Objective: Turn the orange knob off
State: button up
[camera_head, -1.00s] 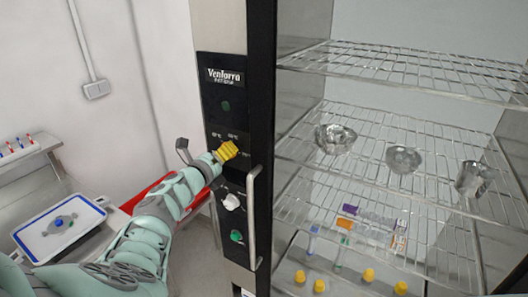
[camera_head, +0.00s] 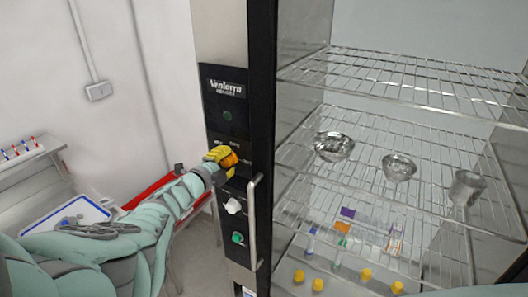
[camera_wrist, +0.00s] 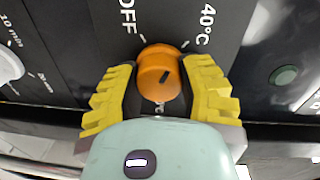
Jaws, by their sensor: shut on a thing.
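The orange knob (camera_head: 230,160) is on the black control panel (camera_head: 213,105) of the tall cabinet. In the wrist view the knob (camera_wrist: 160,72) sits between the yellow fingers of my gripper (camera_wrist: 160,88), which is shut on it. "OFF" is printed at the knob's upper left and "40°C" at its upper right. In the head view my gripper (camera_head: 221,157) partly covers the knob.
Below are a white knob (camera_head: 233,206) and a green button (camera_head: 238,238). A vertical handle (camera_head: 252,222) stands close to their right. Wire shelves (camera_head: 400,130) with metal bowls are at right. A side bench (camera_head: 30,185) with a tray (camera_head: 62,228) is at left.

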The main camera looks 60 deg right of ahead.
jog(key=n, duration=0.3)
jog(key=shift+d+n, duration=0.1)
jog(key=shift+n, duration=0.3)
jog(key=shift+w+n, duration=0.1)
jog(key=shift+n, duration=0.6)
jog(key=shift+f+n+g+b, duration=0.15)
jog(key=shift+n+g+b, duration=0.25)
jog(key=shift+n+b, duration=1.55)
jog(key=shift+n, duration=0.35)
jog(key=o, duration=1.2)
jog(key=shift+o, duration=0.2)
